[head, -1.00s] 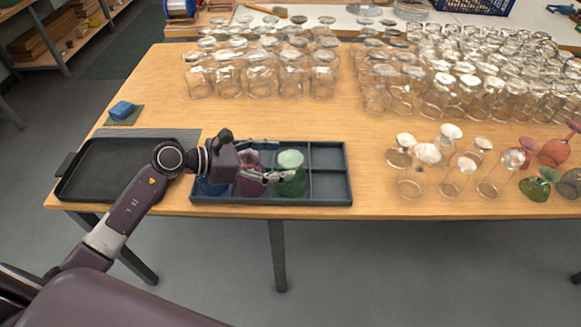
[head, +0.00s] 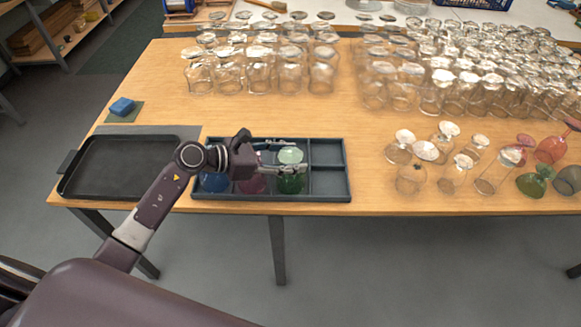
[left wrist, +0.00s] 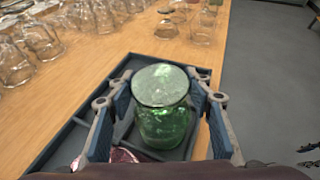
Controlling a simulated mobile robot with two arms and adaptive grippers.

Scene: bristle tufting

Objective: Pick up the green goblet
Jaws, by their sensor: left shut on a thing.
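The green goblet (head: 291,172) stands upside down in a compartment of the dark tray (head: 331,198), its pale round foot on top. In the left wrist view the green goblet (left wrist: 163,118) is between the two blue-padded fingers. My left gripper (head: 287,167) reaches in from the left and is shut on the goblet, one finger on either side; it also shows in the left wrist view (left wrist: 161,113). A blue glass (head: 214,182) and a pinkish glass (head: 252,184) are in the tray to the left, partly hidden by my gripper. My right gripper is not in view.
A black flat tray (head: 125,165) lies left of the divided tray. Many clear glasses (head: 258,72) stand behind, with loose clear glasses (head: 411,180) and another green goblet (head: 533,184) to the right. The tray's right compartments look empty.

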